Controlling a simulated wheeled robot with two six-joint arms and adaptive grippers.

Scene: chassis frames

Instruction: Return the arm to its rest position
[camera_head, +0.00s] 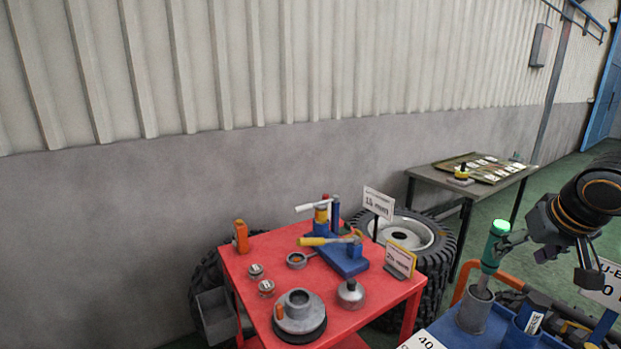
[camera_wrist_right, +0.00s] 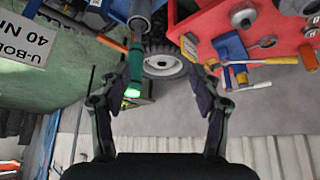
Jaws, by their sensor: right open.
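My right gripper (camera_head: 548,258) is at the right of the head view, its dark fingers spread. The right wrist view shows both fingers apart with nothing held between the tips (camera_wrist_right: 160,85). A tool with a green handle (camera_head: 495,240) stands slightly tilted in a grey holder (camera_head: 474,312) on the blue cart, close beside one finger. In the wrist view its green handle (camera_wrist_right: 134,72) shows near the left finger; I cannot tell whether they touch. My left gripper is not in view.
A red cart (camera_head: 350,317) with a blue press, a grey hub and small parts stands in the middle. The blue cart (camera_head: 457,328) is at the lower right, with signs and an orange hose. Tyres (camera_head: 440,262) and a grey table (camera_head: 500,187) stand behind. Open floor lies farther right.

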